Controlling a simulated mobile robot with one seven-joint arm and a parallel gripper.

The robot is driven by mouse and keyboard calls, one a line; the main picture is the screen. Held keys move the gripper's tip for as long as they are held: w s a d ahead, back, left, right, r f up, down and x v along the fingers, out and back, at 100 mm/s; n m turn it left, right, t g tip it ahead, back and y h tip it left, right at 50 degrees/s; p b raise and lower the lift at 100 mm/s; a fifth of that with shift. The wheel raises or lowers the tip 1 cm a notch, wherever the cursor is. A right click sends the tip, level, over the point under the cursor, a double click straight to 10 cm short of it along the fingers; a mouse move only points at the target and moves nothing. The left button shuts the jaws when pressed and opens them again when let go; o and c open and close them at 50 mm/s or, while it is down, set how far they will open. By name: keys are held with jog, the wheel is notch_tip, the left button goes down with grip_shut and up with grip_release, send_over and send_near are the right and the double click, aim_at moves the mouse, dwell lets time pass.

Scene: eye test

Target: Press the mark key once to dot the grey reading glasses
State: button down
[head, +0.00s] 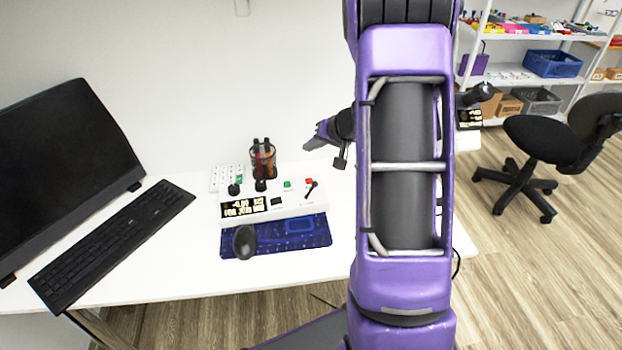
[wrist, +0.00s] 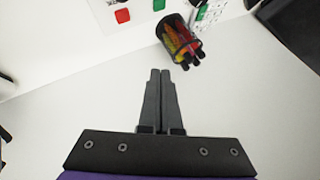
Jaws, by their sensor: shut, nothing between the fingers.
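A white console (head: 330,207) with a lit display, dark knobs and a lever stands on the desk. It bears a red key (head: 309,181) and a green key (head: 287,184); their labels are too small to read, so I cannot tell which is the mark key. The wrist view shows a red key (wrist: 122,15) and a green key (wrist: 158,4) at its top edge. My gripper (head: 308,145) is above the desk behind the console, apart from it. Its fingers (wrist: 160,72) are together and empty. I cannot make out the grey reading glasses in either view.
A dark mesh cup of pens (head: 263,160) stands behind the console; it also shows in the wrist view (wrist: 180,42). A blue mat (head: 275,240) with a black mouse (head: 244,242) lies in front. A keyboard (head: 110,245) and monitor (head: 65,170) are left. My arm hides the desk's right part.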

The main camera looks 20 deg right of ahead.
jog(key=b, duration=0.5)
send_over(306, 178)
jog(key=s, duration=0.2)
jog(key=f, duration=0.8)
jog(key=shift+s+d, duration=0.1)
jog(key=shift+d, duration=0.25)
jog(key=shift+f+b, duration=0.4)
jog(key=shift+b, duration=0.4)
jog(key=shift+f, duration=0.1)
jog(key=shift+f, duration=0.3)
jog(key=shift+f, duration=0.6)
dwell(0.9)
jog(key=shift+r, duration=1.05)
